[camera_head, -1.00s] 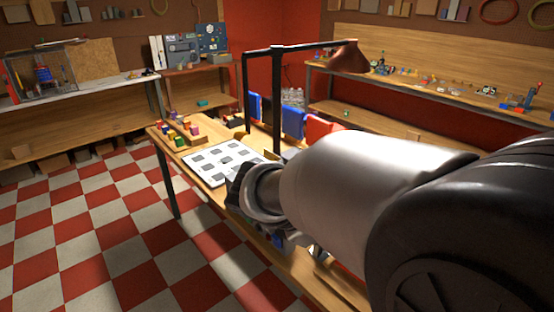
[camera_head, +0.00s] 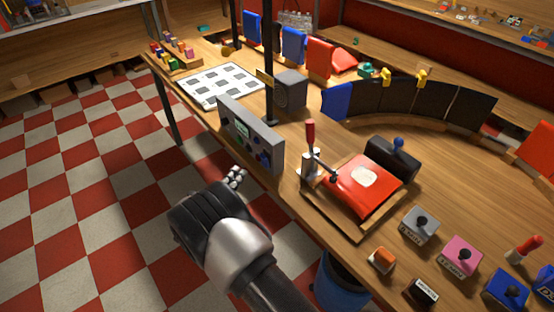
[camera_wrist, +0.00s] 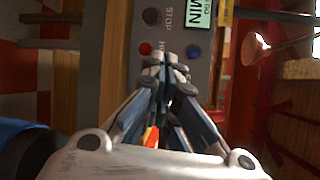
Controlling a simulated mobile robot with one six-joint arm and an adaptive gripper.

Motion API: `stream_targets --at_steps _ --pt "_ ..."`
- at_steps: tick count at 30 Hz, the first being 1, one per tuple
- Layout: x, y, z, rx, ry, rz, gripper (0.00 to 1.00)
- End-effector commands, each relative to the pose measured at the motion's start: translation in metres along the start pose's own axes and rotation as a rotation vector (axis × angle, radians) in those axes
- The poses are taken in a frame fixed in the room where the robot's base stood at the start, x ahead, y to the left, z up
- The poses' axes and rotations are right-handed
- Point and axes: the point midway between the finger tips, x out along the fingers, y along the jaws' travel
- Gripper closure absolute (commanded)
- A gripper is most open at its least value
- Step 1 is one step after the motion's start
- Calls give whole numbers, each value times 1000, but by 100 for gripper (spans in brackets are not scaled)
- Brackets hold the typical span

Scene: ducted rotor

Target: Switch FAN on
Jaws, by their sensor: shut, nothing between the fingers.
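A grey upright control panel (camera_head: 252,136) stands at the table's near edge, with a small lit display and several knobs and buttons. In the wrist view the panel (camera_wrist: 178,38) shows a STOP label, a red button (camera_wrist: 145,49), a blue button (camera_wrist: 193,51) and a dark knob (camera_wrist: 151,16). I cannot read a FAN label in either view. My gripper (camera_head: 236,177) is shut and empty, in front of the panel and over the floor side of the table edge. In the wrist view its closed fingertips (camera_wrist: 166,64) point at the panel, between the red and blue buttons; contact cannot be told.
A grey box with a round grille (camera_head: 289,91) stands behind the panel. A lever press with a red pad (camera_head: 365,185) is to the right. Grey (camera_head: 420,224), pink (camera_head: 460,256) and blue (camera_head: 506,290) switch boxes line the near right. A black lamp post (camera_head: 269,60) rises behind the panel.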

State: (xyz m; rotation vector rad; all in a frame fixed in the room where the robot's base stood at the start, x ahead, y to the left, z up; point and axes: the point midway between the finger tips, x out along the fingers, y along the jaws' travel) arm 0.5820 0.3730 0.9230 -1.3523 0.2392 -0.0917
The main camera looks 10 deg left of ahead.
Motion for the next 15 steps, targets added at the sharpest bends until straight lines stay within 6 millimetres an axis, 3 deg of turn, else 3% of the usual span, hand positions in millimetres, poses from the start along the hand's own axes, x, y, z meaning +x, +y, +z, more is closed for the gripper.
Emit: stream_targets --at_steps 1,6,15 --pt "-7 17 8 -52 -40 -3 100" --pt "-20 43 23 -150 -115 -16 100" --pt "-23 47 25 -168 -129 -19 100"
